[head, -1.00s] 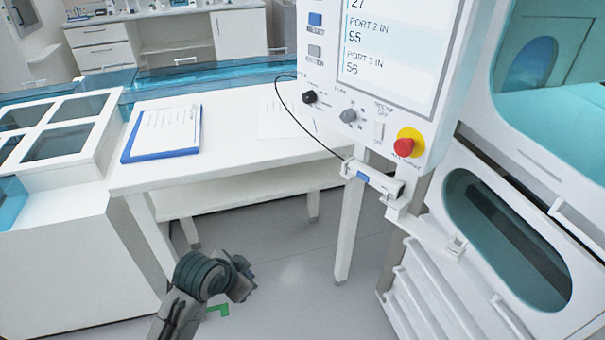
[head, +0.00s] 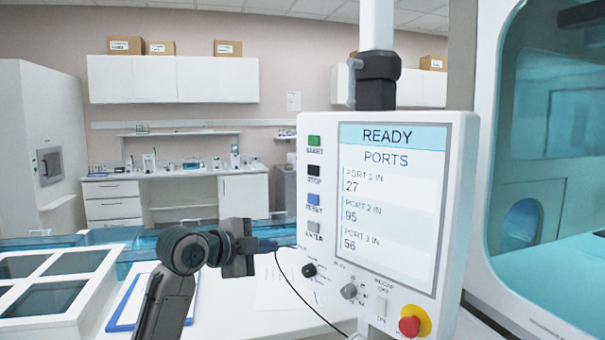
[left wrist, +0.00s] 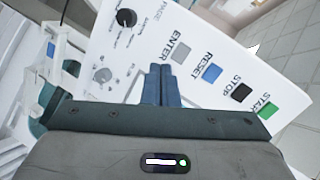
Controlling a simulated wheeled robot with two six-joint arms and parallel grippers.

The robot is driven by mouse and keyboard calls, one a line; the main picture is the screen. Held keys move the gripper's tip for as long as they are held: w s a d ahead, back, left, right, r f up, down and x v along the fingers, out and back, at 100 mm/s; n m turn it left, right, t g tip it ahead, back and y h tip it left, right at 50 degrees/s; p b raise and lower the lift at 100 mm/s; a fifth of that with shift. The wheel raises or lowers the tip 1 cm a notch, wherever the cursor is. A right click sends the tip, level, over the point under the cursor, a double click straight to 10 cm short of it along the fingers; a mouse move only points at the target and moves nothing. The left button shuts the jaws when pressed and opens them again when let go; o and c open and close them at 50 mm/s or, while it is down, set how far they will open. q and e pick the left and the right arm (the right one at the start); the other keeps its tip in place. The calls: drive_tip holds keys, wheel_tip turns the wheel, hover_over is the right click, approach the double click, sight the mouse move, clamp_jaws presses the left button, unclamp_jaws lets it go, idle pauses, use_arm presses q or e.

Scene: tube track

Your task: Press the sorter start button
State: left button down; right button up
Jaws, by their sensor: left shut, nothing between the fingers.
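The white control panel (head: 455,200) hangs at right of centre in the head view, with its screen (head: 392,200) reading READY and PORTS. The green start button (head: 314,141) is at the top of the left button column; it also shows in the left wrist view (left wrist: 262,110). Below it are the black stop button (head: 314,170), the blue reset button (head: 313,199) and the grey enter button (head: 313,227). My left gripper (head: 272,246) is left of the panel, below the level of the start button. Its fingers (left wrist: 161,86) are shut and empty. My right gripper is not seen.
A red emergency knob (head: 410,325) on a yellow base sits at the panel's lower right, with dark and grey dials beside it. A black cable (head: 300,296) hangs below. A white table with a blue clipboard (head: 125,302) lies behind my left arm.

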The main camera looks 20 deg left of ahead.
sight(313, 141)
use_arm(q)
wheel_tip(313, 141, up, 22)
drive_tip(key=s+a+m+t+h, duration=0.2)
drive_tip(key=m+h, duration=0.1)
drive_tip(key=m, duration=0.2)
drive_tip(key=shift+a+f+m, duration=0.15)
drive_tip(key=shift+m, duration=0.25)
drive_tip(key=p+x, duration=0.6)
drive_tip(key=x, duration=0.7)
drive_tip(key=shift+w+p, duration=0.1)
drive_tip(key=shift+p, duration=0.3)
drive_tip(key=shift+w+d, duration=0.25)
drive_tip(key=shift+w, duration=0.05)
